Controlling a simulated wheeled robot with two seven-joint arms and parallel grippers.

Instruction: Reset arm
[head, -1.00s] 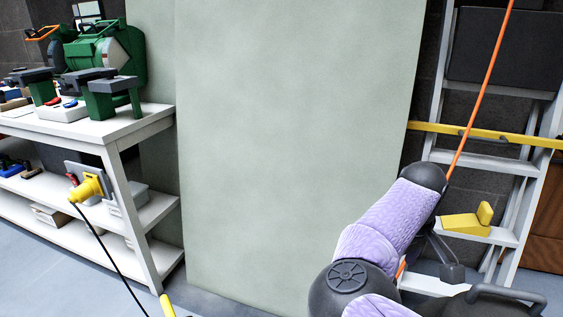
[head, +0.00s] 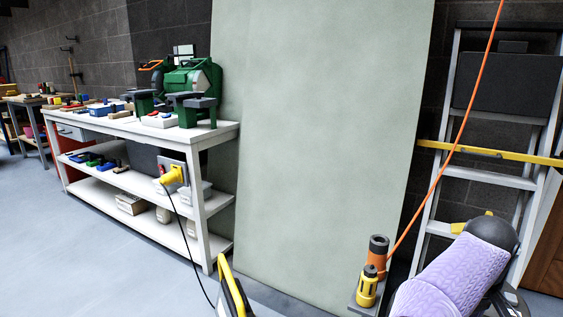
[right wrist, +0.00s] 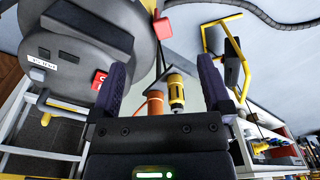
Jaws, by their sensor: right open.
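My right arm (head: 455,275), in a pale purple sleeve with dark joints, is at the bottom right of the head view, in front of the ladder's lower part. My right gripper (right wrist: 162,65) shows in the right wrist view with its two dark fingers wide apart and nothing between them. Beyond the fingers are a yellow bottle-like item (right wrist: 177,92) and an orange cylinder (right wrist: 155,104). My right gripper cannot be made out in the head view. My left arm and gripper are not in view.
A large pale green panel (head: 325,130) leans against the wall. A white workbench (head: 215,135) with green machines stands left. A ladder (head: 490,180) with a yellow level stands right. The yellow bottle (head: 367,287) and orange cylinder (head: 377,255) stand before the panel. Floor at left is clear.

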